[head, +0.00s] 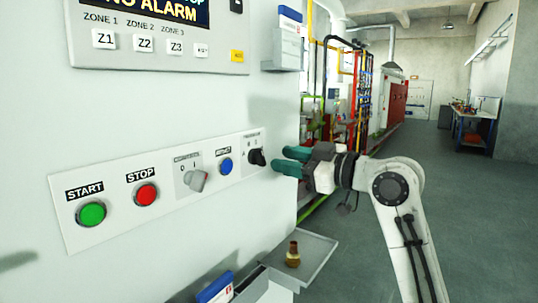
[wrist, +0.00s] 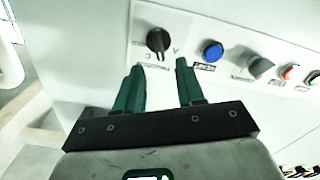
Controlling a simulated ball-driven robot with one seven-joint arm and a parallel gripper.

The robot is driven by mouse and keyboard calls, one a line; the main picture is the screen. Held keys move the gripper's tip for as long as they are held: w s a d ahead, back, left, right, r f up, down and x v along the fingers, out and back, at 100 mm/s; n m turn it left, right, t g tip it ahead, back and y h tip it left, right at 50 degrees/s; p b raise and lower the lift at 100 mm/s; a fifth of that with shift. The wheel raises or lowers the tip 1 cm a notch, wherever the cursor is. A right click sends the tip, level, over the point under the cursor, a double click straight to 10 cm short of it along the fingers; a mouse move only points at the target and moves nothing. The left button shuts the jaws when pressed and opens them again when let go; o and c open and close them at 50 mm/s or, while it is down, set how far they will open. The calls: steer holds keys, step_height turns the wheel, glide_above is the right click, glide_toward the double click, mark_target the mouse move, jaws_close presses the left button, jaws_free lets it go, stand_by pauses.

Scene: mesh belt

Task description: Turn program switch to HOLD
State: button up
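The program switch is a black rotary knob (head: 256,157) at the right end of the white control panel (head: 120,218). Its small position marks are too small to read, so I cannot tell which position it points to. It also shows in the wrist view as a black knob (wrist: 158,42) with a pale pointer line. My gripper (head: 280,160) has two green fingers, set apart with nothing between them. In the wrist view my gripper (wrist: 159,65) is open just short of the knob, its fingertips to either side below it, apparently not touching.
Along the panel are a blue button (head: 226,166), a grey selector (head: 194,180), a red stop button (head: 146,194) and a green start button (head: 91,213). Below is a grey tray (head: 318,249) holding a brass-coloured piece (head: 293,253). Open floor lies to the right.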

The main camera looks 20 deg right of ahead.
mark_target(263, 155)
steer(key=shift+p+x, duration=0.3)
steer(key=shift+x, duration=2.35)
steer(key=shift+c, duration=0.3)
jaws_close()
